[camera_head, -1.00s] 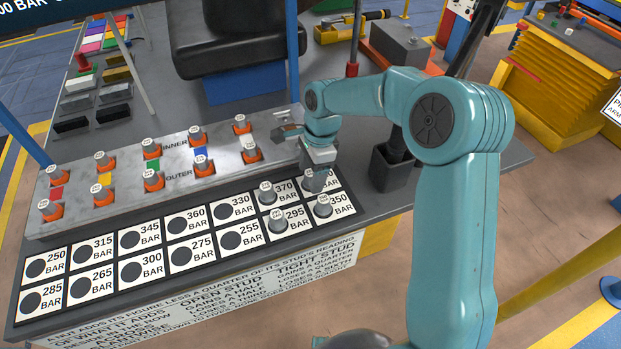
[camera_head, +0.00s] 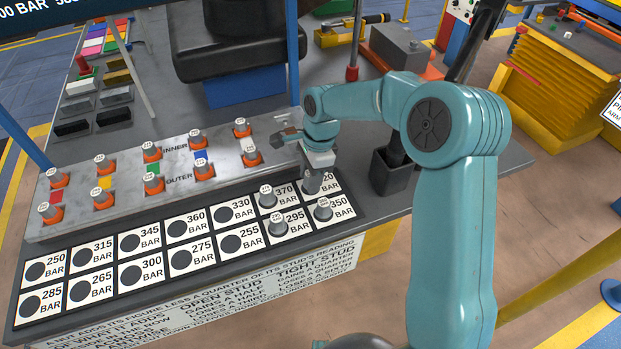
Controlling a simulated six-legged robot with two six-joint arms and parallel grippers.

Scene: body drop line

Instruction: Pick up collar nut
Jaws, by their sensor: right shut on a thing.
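My right gripper (camera_head: 315,172) points down over the far right square of the board's back row, the label of which reads "20" in part. It is shut on a grey collar nut (camera_head: 311,185), mostly hidden by the fingers. I cannot tell whether the nut touches the board. Three other grey collar nuts with pale caps stand close by: on the 370 square (camera_head: 267,197), the 295 square (camera_head: 277,226) and the 350 square (camera_head: 323,210). My left gripper is not in view.
The black-edged pressure board (camera_head: 205,288) has several empty round spots to the left. Behind it, a metal plate (camera_head: 125,205) bears several orange-based studs with pale caps. A dark post in a box (camera_head: 391,170) stands right of the gripper. A black seat (camera_head: 235,45) is behind.

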